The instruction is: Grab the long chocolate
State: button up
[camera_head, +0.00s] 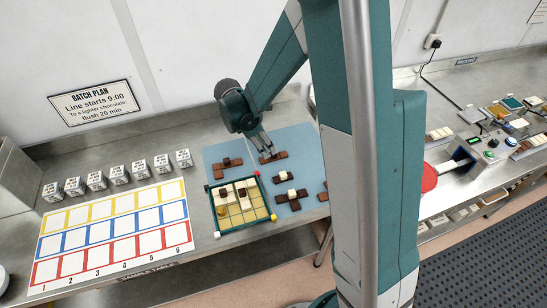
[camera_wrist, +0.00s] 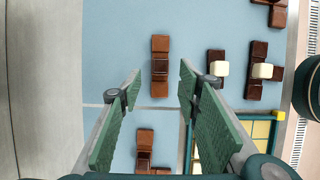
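A long, straight brown chocolate (camera_wrist: 160,45) lies on the blue mat (camera_wrist: 110,40), with a darker piece across its middle. In the wrist view it lies beyond and between the fingertips of my gripper (camera_wrist: 159,74), which is open and empty. In the head view my gripper (camera_head: 266,151) points down at this chocolate (camera_head: 279,155) and partly hides it. I cannot tell the height gap; no contact shows. Another brown chocolate with a side block (camera_head: 227,170) lies to the left, and shows at the bottom of the wrist view (camera_wrist: 144,152).
Two dark chocolates with cream pieces (camera_wrist: 216,88) (camera_wrist: 260,90) lie to the right. Another (camera_wrist: 278,16) is at the upper right. A green-framed tray (camera_head: 243,226) with yellow cells and several pieces stands on the mat's front edge. White cubes (camera_head: 119,174) and a numbered board (camera_head: 110,232) are left.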

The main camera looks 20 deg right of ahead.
jog(key=shift+d+x, duration=0.15)
jog(key=shift+x, duration=1.15)
jog(key=shift+d+x, duration=0.15)
jog(key=shift+x, duration=1.15)
jog(key=shift+r, duration=0.15)
jog(key=c, duration=1)
